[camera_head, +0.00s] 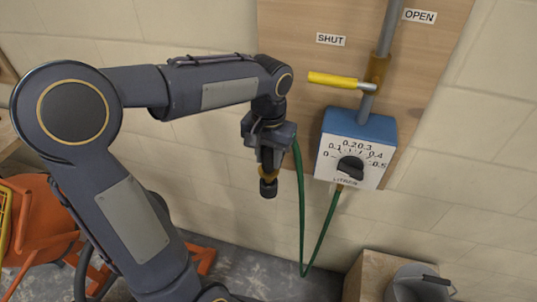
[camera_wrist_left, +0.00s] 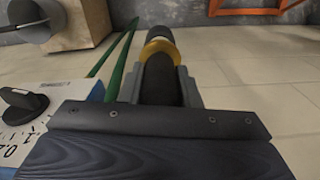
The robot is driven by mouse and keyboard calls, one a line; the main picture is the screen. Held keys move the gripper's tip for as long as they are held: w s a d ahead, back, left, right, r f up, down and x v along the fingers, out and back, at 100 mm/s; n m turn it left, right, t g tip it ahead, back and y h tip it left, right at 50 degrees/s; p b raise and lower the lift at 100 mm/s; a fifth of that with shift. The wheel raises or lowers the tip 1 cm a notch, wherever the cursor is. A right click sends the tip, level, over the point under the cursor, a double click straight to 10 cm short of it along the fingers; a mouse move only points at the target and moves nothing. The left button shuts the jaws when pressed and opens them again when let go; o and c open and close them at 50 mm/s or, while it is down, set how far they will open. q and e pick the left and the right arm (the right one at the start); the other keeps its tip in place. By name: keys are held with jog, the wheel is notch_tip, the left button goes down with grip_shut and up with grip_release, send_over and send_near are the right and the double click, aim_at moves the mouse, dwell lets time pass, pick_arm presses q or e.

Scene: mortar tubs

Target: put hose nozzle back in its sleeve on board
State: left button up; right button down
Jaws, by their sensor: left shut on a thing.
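The hose nozzle (camera_head: 268,187), black with a brass ring, points down below my left gripper (camera_head: 267,150). In the left wrist view the nozzle (camera_wrist_left: 161,80) sits between the fingers. A green hose (camera_head: 302,225) hangs in a loop beside the gripper and rises to the underside of a blue-and-white dial box (camera_head: 340,165). I cannot make out a sleeve on the board; my arm covers part of the board's left edge. My right gripper is not in view.
An orange tubular object (camera_head: 35,235) is at lower left.

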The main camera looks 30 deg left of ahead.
aim_at(269, 166)
pick_arm(q)
jog(key=shift+f, duration=0.15)
jog(key=shift+f+b, duration=0.8)
jog(key=shift+f, duration=0.15)
jog(key=shift+f, duration=0.1)
jog(key=shift+f+b, duration=0.5)
jog(key=shift+f, duration=0.1)
dwell(0.4)
jog(key=o, duration=1.2)
notch_tip(269, 166, up, 8)
jog(key=shift+f, duration=0.1)
jog(key=shift+s, duration=0.1)
